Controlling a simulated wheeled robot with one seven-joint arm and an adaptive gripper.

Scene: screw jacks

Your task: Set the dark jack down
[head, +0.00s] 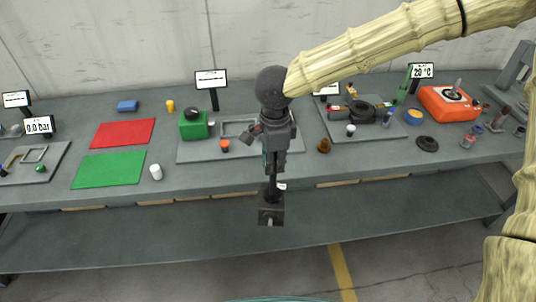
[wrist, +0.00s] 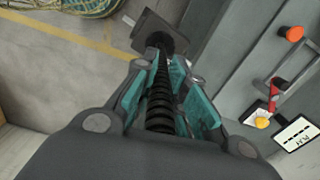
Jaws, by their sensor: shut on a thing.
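The dark jack (head: 270,214) hangs from my gripper (head: 272,165) in the head view, its square plate at the bottom. It shows in front of the table's front edge, against the lower shelf. In the wrist view, the jack's black threaded screw (wrist: 160,100) runs between the teal finger pads of my gripper (wrist: 160,90). The pads are shut on it. The jack's dark plate (wrist: 150,28) lies beyond the fingertips. Part of the screw is hidden by the fingers in the head view.
The grey table (head: 340,168) holds a red mat (head: 122,133), a green mat (head: 108,169), a white cylinder (head: 156,172), a green box (head: 194,126) and an orange device (head: 448,104). A lower shelf (head: 150,235) runs under it. Both mats are bare.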

